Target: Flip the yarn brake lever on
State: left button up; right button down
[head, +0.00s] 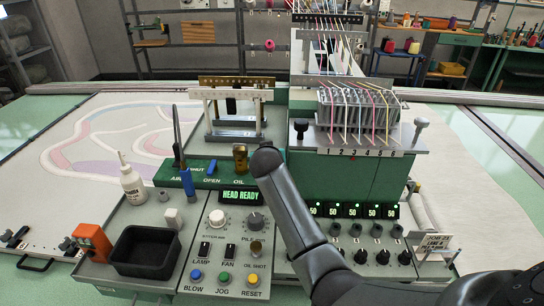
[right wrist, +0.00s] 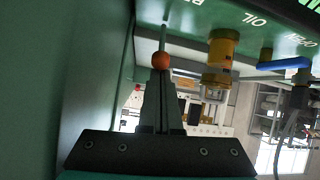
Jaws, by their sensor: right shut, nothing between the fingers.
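The lever, a thin pale rod with an orange ball knob (right wrist: 161,61), shows in the right wrist view, on the green panel beside the OIL label. I take it to be the yarn brake lever; no label for it is legible. My right gripper (right wrist: 161,78) is shut and empty, its fingertips right at the knob. I cannot tell whether they touch it. In the head view my right arm reaches over the console from the lower right and hides the lever and gripper. My left gripper is not in view.
A brass oil fitting (right wrist: 222,55) and a blue valve handle (right wrist: 284,64) stand near the lever. The console holds a white bottle (head: 132,184), a black tray (head: 146,250) and knobs. The numbered yarn unit (head: 358,143) stands right of my arm.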

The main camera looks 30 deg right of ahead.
jog(key=shift+s+a+f+t+h+b, duration=0.35)
jog(key=shift+s+f+t+b, duration=0.1)
jog(key=shift+f+t+b, duration=0.25)
jog(key=shift+s+r, duration=0.1)
jog(key=shift+r, duration=0.2)
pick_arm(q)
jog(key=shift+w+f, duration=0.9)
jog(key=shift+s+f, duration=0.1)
pick_arm(e)
jog(key=shift+d, duration=0.1)
jog(key=shift+b+x, duration=0.4)
jog(key=shift+x, duration=0.45)
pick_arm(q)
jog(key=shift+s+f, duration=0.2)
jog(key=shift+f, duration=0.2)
pick_arm(e)
jog(key=shift+r, duration=0.2)
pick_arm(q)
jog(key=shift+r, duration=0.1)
